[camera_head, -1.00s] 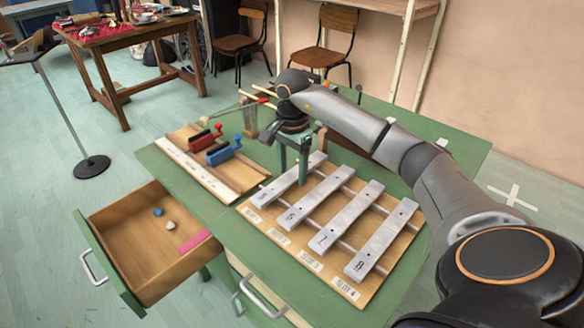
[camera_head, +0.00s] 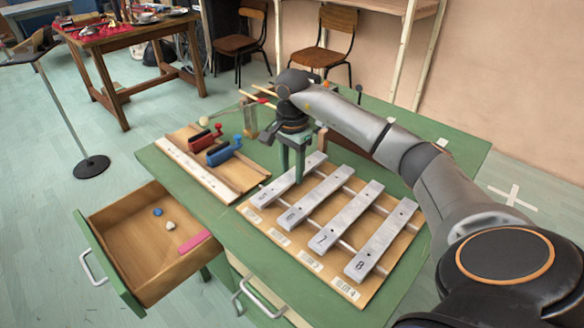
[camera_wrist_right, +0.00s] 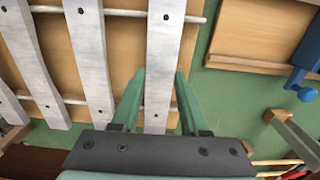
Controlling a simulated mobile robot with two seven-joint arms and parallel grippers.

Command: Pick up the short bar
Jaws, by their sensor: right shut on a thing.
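Several grey metal bars lie side by side on a wooden frame (camera_head: 346,287) on the green table. My right gripper (camera_head: 292,171) points down at the far part of the leftmost bar (camera_head: 268,194), which I take as the short bar. In the right wrist view, the green fingers (camera_wrist_right: 157,86) stand on either side of this bar (camera_wrist_right: 165,45) and are shut on it. The bar appears to lie level on its supports; any lift is too small to tell. My left gripper is in neither view.
The bar marked 6 (camera_head: 311,201) lies close beside the held bar. A wooden tray (camera_head: 205,186) with a red block and a blue block (camera_head: 220,155) is at the left. An open drawer (camera_head: 140,240) sticks out at the front left. Sticks lie beyond the gripper.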

